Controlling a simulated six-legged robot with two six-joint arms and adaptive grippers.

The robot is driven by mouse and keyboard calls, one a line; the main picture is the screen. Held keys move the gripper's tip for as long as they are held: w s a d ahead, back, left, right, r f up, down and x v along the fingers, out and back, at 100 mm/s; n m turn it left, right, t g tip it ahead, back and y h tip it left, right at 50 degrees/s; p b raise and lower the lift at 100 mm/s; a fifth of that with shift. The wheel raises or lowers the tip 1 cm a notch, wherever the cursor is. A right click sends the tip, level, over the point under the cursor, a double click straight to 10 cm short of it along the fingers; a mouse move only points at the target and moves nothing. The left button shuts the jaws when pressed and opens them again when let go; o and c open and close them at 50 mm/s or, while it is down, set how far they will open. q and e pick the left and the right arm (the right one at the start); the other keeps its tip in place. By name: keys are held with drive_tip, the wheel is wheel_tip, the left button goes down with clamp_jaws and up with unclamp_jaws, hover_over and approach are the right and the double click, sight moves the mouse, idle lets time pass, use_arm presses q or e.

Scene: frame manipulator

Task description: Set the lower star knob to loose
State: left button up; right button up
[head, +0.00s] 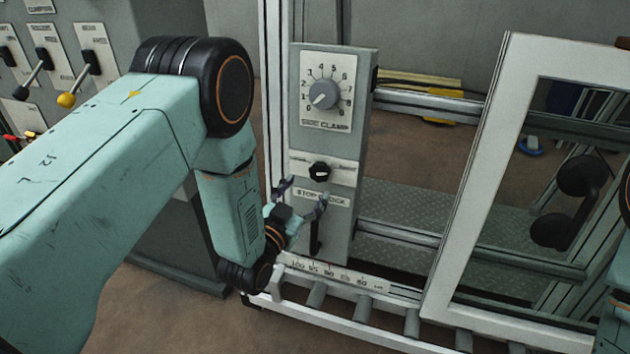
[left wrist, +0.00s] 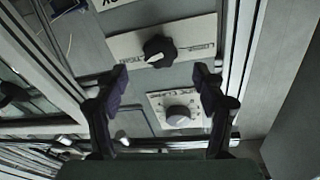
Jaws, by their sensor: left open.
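A black star knob (head: 319,172) sits on a pale label plate on the upright grey-green panel, below the round dial. In the left wrist view the star knob (left wrist: 158,48) shows beyond my fingertips, with small text at both ends of its plate. The wording is hard to read, and I cannot tell which setting the knob is at. My left gripper (head: 302,195) is open and empty, just below the knob in the head view. In the left wrist view its two fingers (left wrist: 160,76) are spread wide, and nothing is between the tips. My right gripper is out of view.
The SIDE CLAMP dial (head: 322,95) is above the knob. A STOP BLOCK plate (head: 321,197) and a slot with a black lever (head: 315,236) are below it. A white window frame (head: 487,185) with a black double-cup handle (head: 572,205) stands right. Levers (head: 67,99) are at left.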

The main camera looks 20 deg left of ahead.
sight(318, 174)
use_arm(q)
drive_tip(key=w, duration=0.1)
drive_tip(key=w+b, duration=0.1)
drive_tip(key=w, duration=0.2)
drive_tip(key=shift+w+d+r, duration=0.1)
drive_tip(key=shift+w+d, duration=0.2)
drive_tip(key=shift+w+b, duration=0.3)
drive_tip(key=shift+w, duration=0.2)
drive_tip(key=shift+s+r, duration=0.1)
drive_tip(key=c, duration=1.2)
drive_tip(key=shift+o, duration=0.2)
